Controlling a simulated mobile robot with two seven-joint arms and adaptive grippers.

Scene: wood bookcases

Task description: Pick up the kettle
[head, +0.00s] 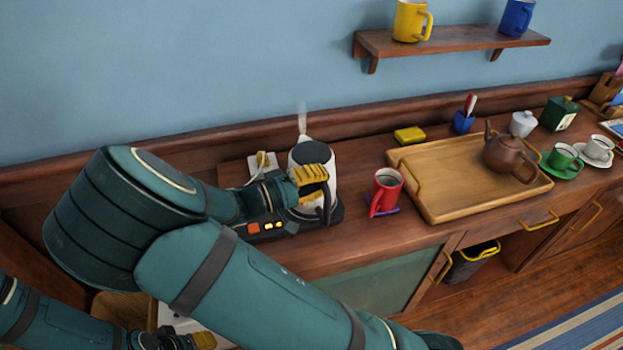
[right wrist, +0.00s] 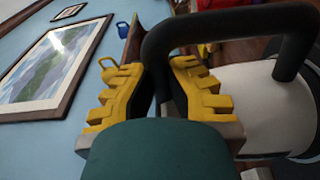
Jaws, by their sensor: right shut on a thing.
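A white kettle (head: 311,153) with a black handle stands on a dark base (head: 335,214) with lit orange buttons, at the back of the wooden counter. A wisp of steam rises above it. My right gripper (head: 312,174) is shut on the kettle's handle, and its yellow fingers partly cover the kettle. In the right wrist view, the yellow fingers (right wrist: 163,88) close around the black handle (right wrist: 215,25), with the white body (right wrist: 265,108) at the right. My left gripper (head: 203,341) is low at the bottom left, mostly cut off; its opening is unclear.
A red mug (head: 387,188) stands right of the kettle. Beyond it, a wooden tray (head: 440,200) carries a brown teapot (head: 510,155). A yellow sponge-like block (head: 409,135) lies behind. A wall shelf (head: 450,40) holds a yellow and a blue mug.

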